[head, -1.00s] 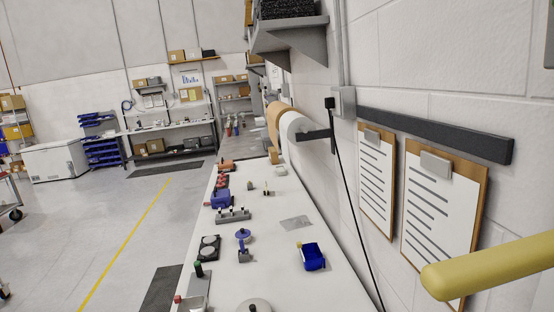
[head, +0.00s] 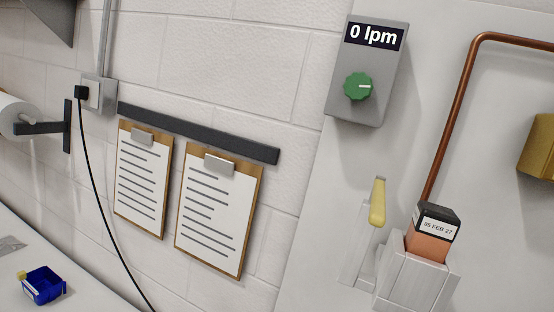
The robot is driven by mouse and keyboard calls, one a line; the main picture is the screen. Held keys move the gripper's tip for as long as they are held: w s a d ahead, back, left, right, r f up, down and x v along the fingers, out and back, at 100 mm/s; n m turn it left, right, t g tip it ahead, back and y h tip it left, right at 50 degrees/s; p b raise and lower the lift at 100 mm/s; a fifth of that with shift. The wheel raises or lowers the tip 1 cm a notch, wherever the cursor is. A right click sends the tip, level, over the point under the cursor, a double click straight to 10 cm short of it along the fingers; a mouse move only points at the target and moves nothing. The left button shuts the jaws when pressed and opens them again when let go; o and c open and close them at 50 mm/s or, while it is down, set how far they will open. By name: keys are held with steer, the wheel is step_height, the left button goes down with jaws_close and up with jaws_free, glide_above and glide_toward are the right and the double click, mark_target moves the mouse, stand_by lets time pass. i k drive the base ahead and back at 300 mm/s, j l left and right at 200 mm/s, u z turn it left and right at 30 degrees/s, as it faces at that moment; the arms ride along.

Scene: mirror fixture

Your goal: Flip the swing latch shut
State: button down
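A latch-like lever with a yellow handle (head: 377,203) is on the pale panel at the right of the head view. The handle points up and leans slightly. Its pale grey base (head: 355,262) is below it, and I cannot tell from here whether the latch is engaged. My gripper is not in view.
Right of the lever, a grey holder (head: 412,280) carries an orange and black block (head: 434,228) labelled "05 FEB 27". A copper pipe (head: 455,110) runs behind it. Above is a grey box with a green knob (head: 358,87), reading "0 lpm". Clipboards (head: 215,215) hang left.

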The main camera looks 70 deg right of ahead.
mark_target(376, 199)
steer(key=i+j+z, duration=0.15)
steer(key=i+z, duration=0.15)
steer(key=z, duration=0.3)
steer(key=i+j+z, duration=0.1)
steer(key=z, duration=0.35)
steer(key=i+j+z, duration=0.1)
steer(key=z, duration=0.4)
steer(key=j, duration=0.1)
